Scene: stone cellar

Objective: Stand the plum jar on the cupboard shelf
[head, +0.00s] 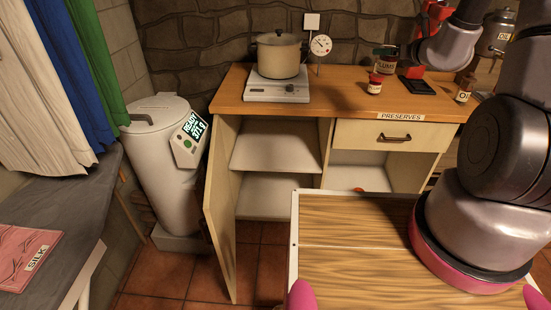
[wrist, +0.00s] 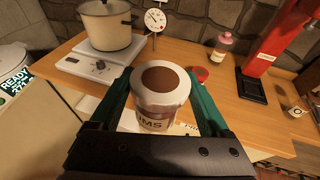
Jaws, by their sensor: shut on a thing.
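The plum jar, with a pale lid bearing a brown disc and a label partly reading "UMS", is between the green fingers of my gripper (wrist: 161,82) in the wrist view; its lid shows there (wrist: 172,76). In the head view the plum jar (head: 385,65) is above the counter's right part, with my gripper (head: 388,52) shut on it. The cupboard (head: 329,150) stands below the counter. Its left door (head: 221,210) is open, and the pale shelf (head: 275,150) inside looks empty. Part of the cupboard's lower right is hidden by a wooden surface in front.
A small red-lidded jar (head: 375,84) and a bottle (head: 465,88) stand on the counter. A drawer (head: 385,136) is shut. A white bin (head: 165,150) stands left of the door.

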